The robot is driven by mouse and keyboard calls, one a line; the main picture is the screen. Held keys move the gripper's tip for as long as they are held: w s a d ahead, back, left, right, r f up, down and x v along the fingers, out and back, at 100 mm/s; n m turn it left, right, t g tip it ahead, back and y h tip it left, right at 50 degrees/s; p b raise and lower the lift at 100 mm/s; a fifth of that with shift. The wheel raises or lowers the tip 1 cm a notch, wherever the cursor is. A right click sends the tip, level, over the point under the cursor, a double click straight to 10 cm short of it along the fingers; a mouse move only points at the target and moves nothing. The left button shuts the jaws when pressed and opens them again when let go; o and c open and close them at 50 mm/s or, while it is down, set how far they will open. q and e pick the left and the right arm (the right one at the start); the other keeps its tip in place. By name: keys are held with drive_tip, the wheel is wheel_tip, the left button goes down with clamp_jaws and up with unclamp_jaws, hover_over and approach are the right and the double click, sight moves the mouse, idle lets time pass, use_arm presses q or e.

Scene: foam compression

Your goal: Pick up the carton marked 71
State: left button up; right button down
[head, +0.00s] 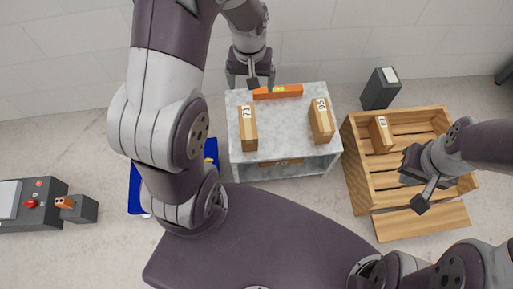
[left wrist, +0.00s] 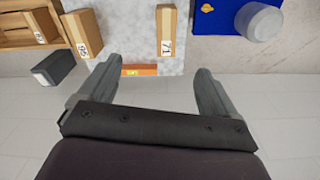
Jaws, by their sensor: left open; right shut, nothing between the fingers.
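The carton marked 71 (head: 248,130) is a tan box standing on the left part of a grey marble-topped table (head: 282,128). It also shows in the left wrist view (left wrist: 167,34), beyond the fingers. My left gripper (head: 252,83) is at the table's back edge, behind the carton and apart from it. Its fingers are spread wide with nothing between them in the left wrist view (left wrist: 152,85). My right gripper (head: 418,190) is over the wooden crate at the right, shut and empty.
A second numbered carton (head: 321,121) stands on the table's right side. An orange level (head: 278,92) lies along the back edge. The slatted crate (head: 358,180) holds a small carton (head: 381,135). A dark grey box (head: 380,89) stands behind the crate. Bare tabletop separates the two cartons.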

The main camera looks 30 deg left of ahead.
sight(247, 121)
use_arm(q)
drive_tip(key=w+a+f+b, duration=0.1)
drive_tip(key=f+b, duration=0.2)
drive_tip(key=f, duration=0.3)
drive_tip(key=w+a+f+n+b, duration=0.1)
drive_tip(key=f+b, duration=0.2)
drive_tip(key=f, duration=0.3)
drive_tip(key=w+a+f+n+b, duration=0.1)
drive_tip(key=f+b, duration=0.3)
drive_tip(key=f, duration=0.3)
drive_tip(key=shift+w+a, duration=0.3)
drive_tip(key=shift+a, duration=0.1)
wheel_tip(247, 121, down, 12)
drive_tip(key=b, duration=0.8)
drive_tip(key=shift+r, duration=0.15)
drive_tip(key=shift+c, duration=0.6)
drive_tip(key=c, duration=1.3)
use_arm(e)
wheel_tip(247, 121, down, 23)
